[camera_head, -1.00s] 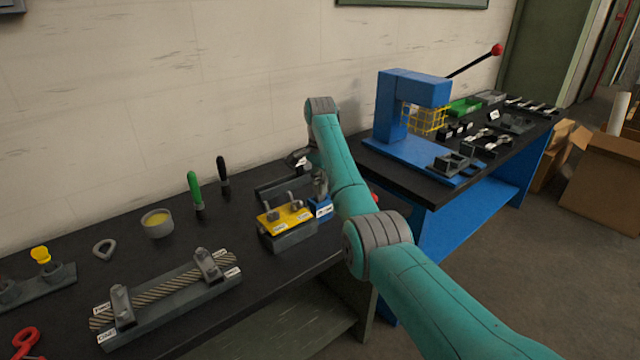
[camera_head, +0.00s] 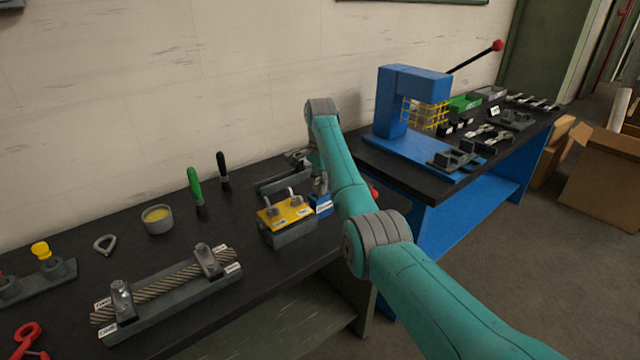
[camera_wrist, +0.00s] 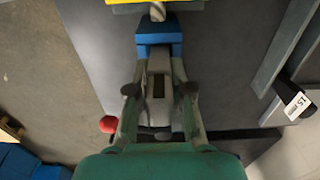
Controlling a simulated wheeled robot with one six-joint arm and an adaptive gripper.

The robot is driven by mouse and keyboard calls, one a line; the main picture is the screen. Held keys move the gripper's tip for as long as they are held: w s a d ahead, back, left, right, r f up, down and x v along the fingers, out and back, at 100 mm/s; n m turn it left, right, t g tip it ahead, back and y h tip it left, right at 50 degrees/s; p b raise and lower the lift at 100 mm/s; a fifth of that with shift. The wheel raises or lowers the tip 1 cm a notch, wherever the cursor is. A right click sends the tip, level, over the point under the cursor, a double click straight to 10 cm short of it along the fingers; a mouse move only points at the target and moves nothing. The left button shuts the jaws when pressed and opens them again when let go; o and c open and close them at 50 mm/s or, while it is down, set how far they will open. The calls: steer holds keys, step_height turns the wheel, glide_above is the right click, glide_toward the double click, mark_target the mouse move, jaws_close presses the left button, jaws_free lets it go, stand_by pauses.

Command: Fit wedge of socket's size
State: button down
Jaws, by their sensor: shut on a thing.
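My gripper (camera_wrist: 159,88) is in the wrist view, its two fingers on either side of a grey metal piece (camera_wrist: 158,62) with a dark slot. It is shut on this piece, which looks like the socket; I cannot tell whether a wedge is inside. The piece meets a blue block (camera_wrist: 159,28). In the head view the labelled blue block (camera_head: 321,206) stands beside a yellow-topped block (camera_head: 287,212) carrying two small grey fittings with labels. My arm hides most of the gripper there. The label sizes are too small to read.
A grey rail with a white label (camera_wrist: 297,102) lies to the right in the wrist view. A rope on a long tray (camera_head: 178,306), a cup (camera_head: 157,220) and two upright tools stand left. A blue press (camera_head: 391,105) is on the second bench. A red knob (camera_wrist: 108,124) shows near my left finger.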

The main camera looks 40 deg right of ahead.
steer(key=shift+f, duration=0.5)
steer(key=c, duration=1)
jaws_free()
steer(key=shift+f, duration=0.1)
steer(key=shift+o, duration=0.2)
step_height(320, 180, up, 8)
steer(key=shift+f, duration=0.25)
